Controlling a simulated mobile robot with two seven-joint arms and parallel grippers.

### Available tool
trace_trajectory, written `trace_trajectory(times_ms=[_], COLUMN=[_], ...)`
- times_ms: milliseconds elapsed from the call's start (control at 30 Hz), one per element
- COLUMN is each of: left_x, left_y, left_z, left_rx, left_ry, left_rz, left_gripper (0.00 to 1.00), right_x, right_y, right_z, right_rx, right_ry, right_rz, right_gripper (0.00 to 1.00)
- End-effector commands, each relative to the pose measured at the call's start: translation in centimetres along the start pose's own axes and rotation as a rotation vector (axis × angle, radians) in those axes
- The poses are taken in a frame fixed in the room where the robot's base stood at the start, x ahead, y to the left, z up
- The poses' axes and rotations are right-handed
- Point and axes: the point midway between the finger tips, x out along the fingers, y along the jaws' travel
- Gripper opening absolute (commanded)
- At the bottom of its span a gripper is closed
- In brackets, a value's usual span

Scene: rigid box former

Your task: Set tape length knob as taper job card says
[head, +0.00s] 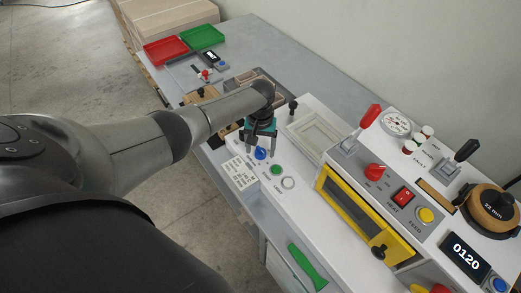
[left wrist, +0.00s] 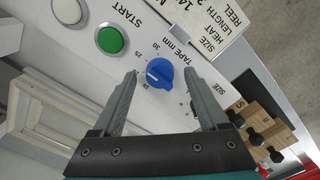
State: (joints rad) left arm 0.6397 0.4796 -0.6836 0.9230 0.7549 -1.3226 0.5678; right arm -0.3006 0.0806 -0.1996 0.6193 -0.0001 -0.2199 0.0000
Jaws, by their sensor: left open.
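The blue tape knob (head: 260,153) sits on the white panel. In the left wrist view the knob (left wrist: 159,72) has a white pointer mark toward the lower left, with numbers such as 25 and 30 around it; I cannot tell its exact setting. My left gripper (head: 261,141) is open over the knob. In the wrist view its fingers stand on either side of it, and I cannot tell whether they touch it. The job card (head: 239,173) lies beside the knob; in the wrist view the card (left wrist: 208,22) is upside down and cut off, so its values are unclear.
A green START button (left wrist: 110,40) and a white button (left wrist: 68,11) are near the knob. Black-knobbed wooden blocks (left wrist: 262,125) are nearby.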

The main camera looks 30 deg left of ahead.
Motion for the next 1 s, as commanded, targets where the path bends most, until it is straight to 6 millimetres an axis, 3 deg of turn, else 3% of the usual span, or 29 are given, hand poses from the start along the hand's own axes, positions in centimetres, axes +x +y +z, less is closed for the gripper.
trace_trajectory(times_ms=[367,1000], left_x=[0.44,0.44], left_y=[0.03,0.01], left_z=[-0.02,0.0], left_rx=[0.001,0.0], left_ry=[0.001,0.0], left_rz=[0.001,0.0], left_gripper=[0.77,0.05], right_x=[0.14,0.14], right_y=[-0.05,-0.08], right_z=[-0.02,-0.05], right_rx=[0.0,0.0], right_ry=[0.001,0.001], right_rz=[-0.001,-0.001], right_gripper=[0.5,0.5])
